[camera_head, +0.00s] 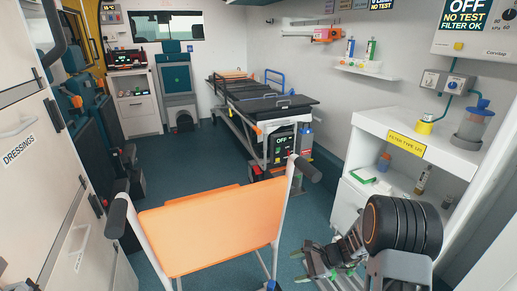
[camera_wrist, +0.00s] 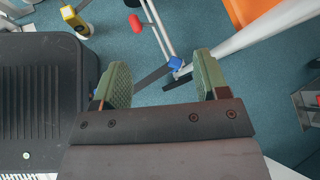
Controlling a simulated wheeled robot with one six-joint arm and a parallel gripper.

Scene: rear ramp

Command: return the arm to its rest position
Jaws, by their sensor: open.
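My arm shows at the lower right in the head view, with its dark rounded joint beside the white cabinet. My gripper (camera_head: 335,272) is low there, near the right handle side of the orange chair. In the wrist view my gripper (camera_wrist: 162,82) is open, its two green pads well apart with nothing between them. Beyond the pads lie the blue-green floor and a pale frame leg with a blue clip (camera_wrist: 176,63). The fingertips are partly hard to make out in the head view.
An orange folding chair (camera_head: 210,228) stands close in front. A white cabinet (camera_head: 408,142) with bottles is at the right. A stretcher (camera_head: 262,102) stands farther back. Drawers (camera_head: 40,160) line the left. Clear floor (camera_head: 190,155) lies behind the chair. A yellow-and-black object (camera_wrist: 74,20) shows in the wrist view.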

